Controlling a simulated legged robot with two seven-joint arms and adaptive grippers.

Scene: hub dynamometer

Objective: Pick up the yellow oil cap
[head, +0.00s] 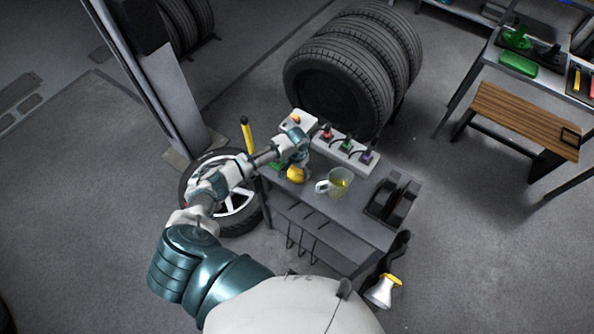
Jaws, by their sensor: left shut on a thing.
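The yellow oil cap (296,174) shows as a small rounded yellow thing at the left part of the small grey work table. My left gripper (299,165) reaches in from the left, points down at the cap and is shut on it. The gripper's wrist hides part of the fingers and of the table behind. I cannot tell whether the cap touches the table top. My right gripper is not in view.
A glass mug (340,184) with yellow liquid stands right of the cap. A power strip (345,150) with coloured plugs runs along the table's back edge. A black stand (391,200) is at the right end. Large tyres (345,75) stand behind; a spray bottle (381,291) is at the front right.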

